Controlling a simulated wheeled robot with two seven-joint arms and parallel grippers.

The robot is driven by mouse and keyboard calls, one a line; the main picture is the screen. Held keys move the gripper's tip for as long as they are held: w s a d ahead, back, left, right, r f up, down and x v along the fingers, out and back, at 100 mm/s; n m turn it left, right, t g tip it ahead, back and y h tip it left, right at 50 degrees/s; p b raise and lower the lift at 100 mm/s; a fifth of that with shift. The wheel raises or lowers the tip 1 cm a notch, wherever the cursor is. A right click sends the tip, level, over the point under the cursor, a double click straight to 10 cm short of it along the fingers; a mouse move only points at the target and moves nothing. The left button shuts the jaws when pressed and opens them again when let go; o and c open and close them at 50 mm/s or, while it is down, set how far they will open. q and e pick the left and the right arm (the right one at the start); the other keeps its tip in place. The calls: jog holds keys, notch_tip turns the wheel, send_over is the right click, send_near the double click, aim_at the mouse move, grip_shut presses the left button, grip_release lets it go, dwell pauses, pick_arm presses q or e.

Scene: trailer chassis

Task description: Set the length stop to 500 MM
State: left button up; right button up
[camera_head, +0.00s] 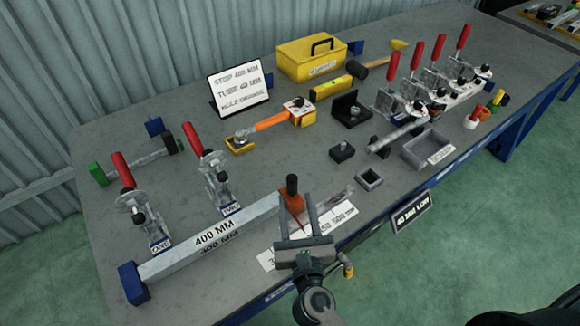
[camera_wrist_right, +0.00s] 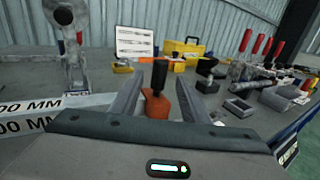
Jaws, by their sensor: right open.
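The length stop is an orange block (camera_head: 293,202) with an upright black knob (camera_head: 292,184). It sits at the right end of the grey beam (camera_head: 205,240) marked 400 MM, by a white scale card (camera_head: 330,219) on which 500 MM shows at the right. My right gripper (camera_head: 298,215) is open and empty, in front of the stop. The gripper hides part of the scale. My left gripper is not in view.
Two red-handled clamps (camera_head: 124,170) stand behind the beam at left. A sign (camera_head: 239,89) reads STOP 400 MM, TUBE 40 MM. Several more clamps (camera_head: 432,70), a grey tray (camera_head: 428,147) and a yellow toolbox (camera_head: 310,60) stand further back. The table's front edge is close to the gripper.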

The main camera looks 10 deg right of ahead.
jog(key=w, duration=0.3)
jog(key=w+p, duration=0.1)
jog(key=w, duration=0.2)
jog(key=w+p, duration=0.1)
jog(key=w, duration=0.3)
jog(key=shift+d, duration=0.4)
jog(key=shift+w, duration=0.55)
jog(key=shift+d, duration=0.1)
grip_shut()
